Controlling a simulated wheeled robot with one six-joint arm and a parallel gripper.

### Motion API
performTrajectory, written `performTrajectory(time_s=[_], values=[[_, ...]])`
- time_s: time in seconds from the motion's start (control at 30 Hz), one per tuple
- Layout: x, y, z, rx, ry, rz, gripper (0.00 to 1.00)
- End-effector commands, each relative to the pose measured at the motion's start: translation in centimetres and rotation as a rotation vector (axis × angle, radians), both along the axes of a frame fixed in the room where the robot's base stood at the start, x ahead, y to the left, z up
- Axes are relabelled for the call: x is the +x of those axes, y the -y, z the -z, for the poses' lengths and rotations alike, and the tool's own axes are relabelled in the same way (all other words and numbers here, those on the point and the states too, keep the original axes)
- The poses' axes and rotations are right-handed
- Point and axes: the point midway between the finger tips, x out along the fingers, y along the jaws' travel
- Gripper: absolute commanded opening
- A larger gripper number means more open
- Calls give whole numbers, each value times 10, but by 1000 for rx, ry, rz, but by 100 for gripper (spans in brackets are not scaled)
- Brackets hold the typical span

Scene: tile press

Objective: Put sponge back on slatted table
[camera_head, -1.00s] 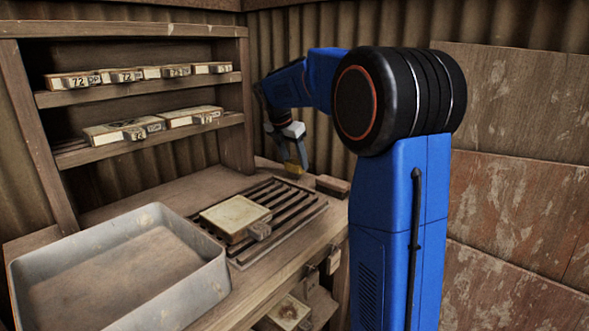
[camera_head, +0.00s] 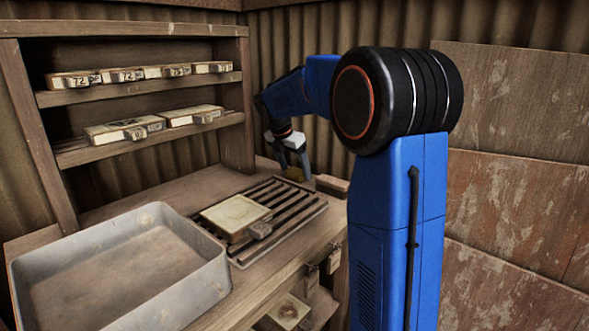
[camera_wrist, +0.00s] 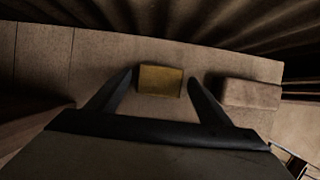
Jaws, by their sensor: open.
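The sponge (camera_wrist: 160,80) is a small yellow-brown block lying on the wooden bench; in the head view it (camera_head: 294,174) shows at the bench's back right, partly hidden by the fingers. My gripper (camera_wrist: 160,76) is open, with one fingertip on each side of the sponge in the wrist view. In the head view the gripper (camera_head: 294,172) points down right at the sponge. I cannot tell whether the fingers touch it. The slatted table (camera_head: 309,206) is a dark rack on the bench, in front and left of the gripper, with a tile mould (camera_head: 236,215) on it.
A brown block (camera_head: 332,184) lies just right of the sponge, and it also shows in the wrist view (camera_wrist: 250,94). A grey tray (camera_head: 205,272) stands at the front left. Shelves (camera_head: 150,92) with several moulds stand behind. The corrugated wall (camera_head: 335,150) is close behind the gripper.

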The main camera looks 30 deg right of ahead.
Motion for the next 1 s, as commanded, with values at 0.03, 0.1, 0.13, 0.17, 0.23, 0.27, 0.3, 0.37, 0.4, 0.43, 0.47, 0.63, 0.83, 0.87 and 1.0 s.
performTrajectory(time_s=[0.03,0.1,0.13,0.17,0.23,0.27,0.3,0.37,0.4,0.43,0.47,0.63,0.83,0.87,1.0], values=[[0,0,-1,0,0,0,73],[0,-1,-4,0,1,0,73],[0,-1,-7,-1,1,0,73],[0,-3,-10,0,2,-1,73],[-1,-6,-18,0,3,-1,73],[-2,-8,-23,0,3,-1,73],[-3,-11,-29,0,3,-1,73],[-4,-15,-40,0,3,-1,73],[-5,-18,-48,0,4,-2,73],[-7,-20,-53,0,3,-1,73],[-7,-22,-59,0,4,-2,73],[-11,-33,-87,0,3,-1,73],[-14,-41,-107,0,1,-1,73],[-15,-42,-109,0,0,-1,73],[-15,-43,-113,0,1,-1,73]])
